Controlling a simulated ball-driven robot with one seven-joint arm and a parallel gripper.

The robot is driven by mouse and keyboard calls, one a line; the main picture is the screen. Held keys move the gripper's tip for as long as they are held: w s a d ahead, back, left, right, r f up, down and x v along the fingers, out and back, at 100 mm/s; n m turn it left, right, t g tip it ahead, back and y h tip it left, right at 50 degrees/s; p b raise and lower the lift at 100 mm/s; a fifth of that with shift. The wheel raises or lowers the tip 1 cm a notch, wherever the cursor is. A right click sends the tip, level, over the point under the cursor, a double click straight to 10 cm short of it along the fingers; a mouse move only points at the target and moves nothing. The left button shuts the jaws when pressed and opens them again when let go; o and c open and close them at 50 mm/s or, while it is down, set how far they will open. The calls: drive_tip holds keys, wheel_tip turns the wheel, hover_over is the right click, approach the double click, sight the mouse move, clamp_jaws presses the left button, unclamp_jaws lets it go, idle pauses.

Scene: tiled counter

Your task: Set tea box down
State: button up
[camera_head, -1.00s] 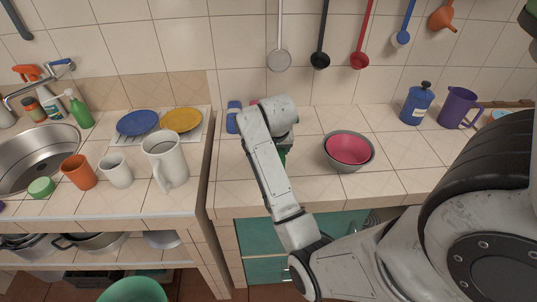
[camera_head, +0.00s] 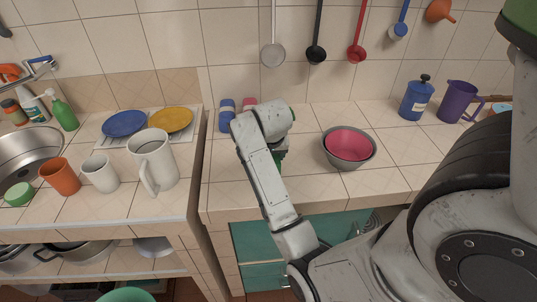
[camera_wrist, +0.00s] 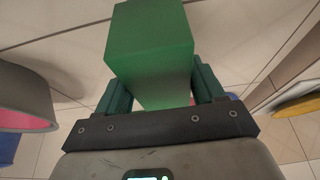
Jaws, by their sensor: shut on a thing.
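The green tea box (camera_wrist: 150,50) is between the fingers of my gripper (camera_wrist: 161,88) in the wrist view. My gripper is shut on it, with a finger on each side. In the head view only a sliver of the tea box (camera_head: 282,157) shows beside my forearm; my wrist and arm hide the rest, along with the gripper fingers. The box is over or on the right-hand tiled counter (camera_head: 318,191), left of the bowls. I cannot tell whether its underside touches the tiles.
A pink bowl in a grey bowl (camera_head: 371,158) stands right of my wrist. A blue container (camera_head: 227,116) and a pink item (camera_head: 249,103) stand behind, near the wall. A blue canister (camera_head: 416,98) and purple jug (camera_head: 455,101) are at back right. Free tiles lie around the bowls.

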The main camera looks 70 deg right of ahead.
drive_tip(key=o, duration=1.1)
drive_tip(key=shift+a+r, duration=0.1)
drive_tip(key=shift+r, duration=0.35)
drive_tip(key=p+v, duration=0.3)
drive_tip(key=v, duration=0.6)
drive_tip(key=shift+a+r, duration=0.1)
drive_tip(key=shift+r, duration=0.2)
drive_tip(key=shift+p+v, duration=0.85)
drive_tip(key=shift+p, duration=0.35)
drive_tip(key=shift+s+a+f, duration=0.1)
drive_tip(key=shift+a, duration=0.05)
